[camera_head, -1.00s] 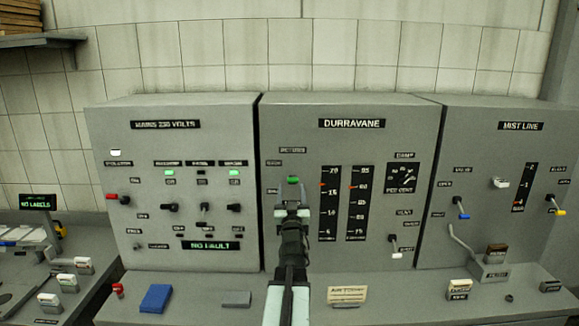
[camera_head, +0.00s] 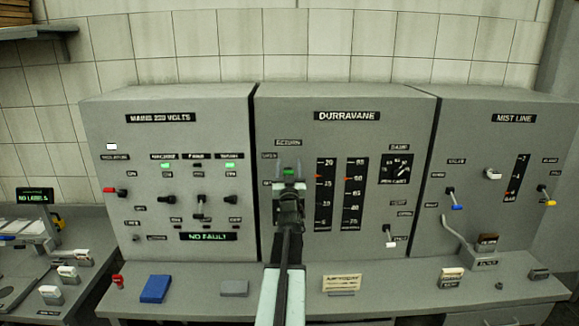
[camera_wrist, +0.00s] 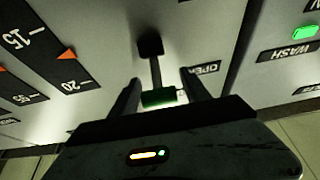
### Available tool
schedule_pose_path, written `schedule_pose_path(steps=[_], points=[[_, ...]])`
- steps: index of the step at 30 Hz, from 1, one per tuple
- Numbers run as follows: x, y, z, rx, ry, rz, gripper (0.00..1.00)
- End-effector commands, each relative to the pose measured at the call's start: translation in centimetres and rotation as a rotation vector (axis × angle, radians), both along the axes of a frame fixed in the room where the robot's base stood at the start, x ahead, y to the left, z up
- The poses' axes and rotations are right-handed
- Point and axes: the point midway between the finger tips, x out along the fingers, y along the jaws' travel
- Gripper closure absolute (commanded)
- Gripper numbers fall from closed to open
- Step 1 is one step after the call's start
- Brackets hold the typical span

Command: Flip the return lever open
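The return lever has a green tip (camera_head: 291,173) and sits under the "RETURN" label (camera_head: 288,142) on the middle panel, titled "DURRAVANE". In the wrist view its dark stem runs from a black pivot to the green tip (camera_wrist: 158,97), with an "OPEN" label (camera_wrist: 205,68) beside it. My gripper (camera_head: 289,186) is in front of the lever and hides its lower part in the head view. In the wrist view my gripper (camera_wrist: 161,78) is open, one finger on each side of the green tip. Gaps show between tip and fingers.
Two dark gauge strips (camera_head: 325,195) stand right of the lever. The mains panel (camera_head: 160,150) is at left and the mist line panel (camera_head: 512,150) at right, both with levers. A blue block (camera_head: 155,289) and a card (camera_head: 342,284) lie on the ledge below.

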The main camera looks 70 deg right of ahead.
Motion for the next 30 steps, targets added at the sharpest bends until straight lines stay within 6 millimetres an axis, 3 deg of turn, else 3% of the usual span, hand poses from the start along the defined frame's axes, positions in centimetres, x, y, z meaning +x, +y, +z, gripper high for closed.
schedule_pose_path(steps=[1, 5, 6, 15, 29, 30], points=[[0.0, 0.0, 0.0, 0.000, 0.000, 0.000, 0.60], [-0.1, 0.0, 0.0, 0.000, 0.000, 0.000, 0.96], [-0.1, 0.0, 0.0, 0.000, 0.000, -0.001, 1.00], [0.1, -0.3, 1.2, 0.106, 0.044, 0.000, 1.00], [0.1, -0.7, 0.5, 0.175, 0.069, -0.002, 1.00], [0.1, -0.7, 0.5, 0.175, 0.069, -0.002, 0.60]])
